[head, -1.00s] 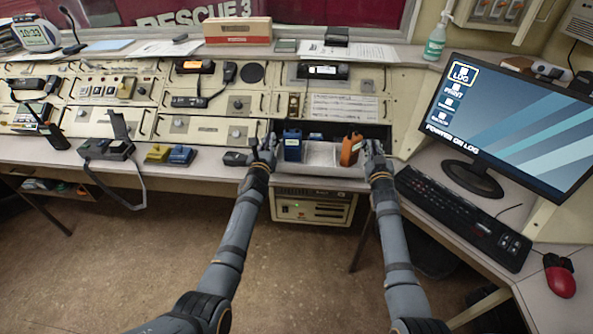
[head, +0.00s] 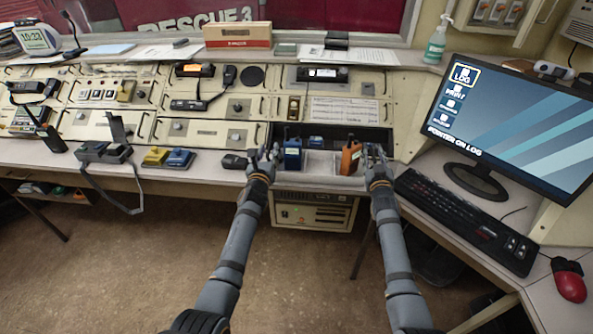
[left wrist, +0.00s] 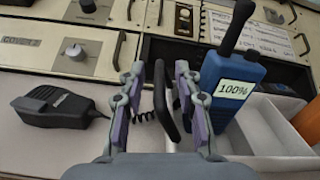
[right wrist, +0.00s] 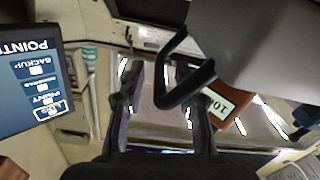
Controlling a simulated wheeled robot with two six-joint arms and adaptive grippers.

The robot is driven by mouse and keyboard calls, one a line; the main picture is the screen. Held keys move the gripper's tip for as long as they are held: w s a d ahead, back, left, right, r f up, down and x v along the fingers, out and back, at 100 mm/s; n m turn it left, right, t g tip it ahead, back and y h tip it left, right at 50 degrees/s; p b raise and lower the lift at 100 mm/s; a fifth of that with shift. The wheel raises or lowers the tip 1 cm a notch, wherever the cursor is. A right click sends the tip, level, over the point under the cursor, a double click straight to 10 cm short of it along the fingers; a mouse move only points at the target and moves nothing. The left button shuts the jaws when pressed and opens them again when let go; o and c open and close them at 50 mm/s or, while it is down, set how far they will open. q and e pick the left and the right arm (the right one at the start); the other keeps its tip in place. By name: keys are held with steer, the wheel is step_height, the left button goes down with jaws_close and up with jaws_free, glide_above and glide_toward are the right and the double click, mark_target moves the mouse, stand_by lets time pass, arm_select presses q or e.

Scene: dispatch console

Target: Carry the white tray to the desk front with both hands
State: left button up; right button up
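The white tray (head: 318,166) sits at the desk's front edge, below an open recess in the console. It holds a blue radio (head: 292,154) at its left and an orange radio (head: 350,157) at its right. My left gripper (head: 265,158) is at the tray's left end. In the left wrist view its fingers (left wrist: 160,75) stand apart around a black handle (left wrist: 166,105), with a gap visible beside it. My right gripper (head: 374,158) is at the right end. In the right wrist view its fingers (right wrist: 160,90) stand apart around the other black handle (right wrist: 168,70).
A black hand microphone (head: 234,162) lies just left of my left gripper. Blue and yellow switch boxes (head: 178,159) are further left. The keyboard (head: 465,222) and monitor (head: 512,125) stand to the right. A dark recess (head: 375,138) lies behind the tray.

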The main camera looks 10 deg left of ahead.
arm_select(q)
steer(key=s, duration=0.6)
steer(key=shift+s, duration=0.25)
arm_select(e)
steer(key=shift+s+f, duration=0.1)
steer(key=shift+s, duration=0.5)
steer(key=s, duration=1.1)
steer(key=shift+d, duration=0.15)
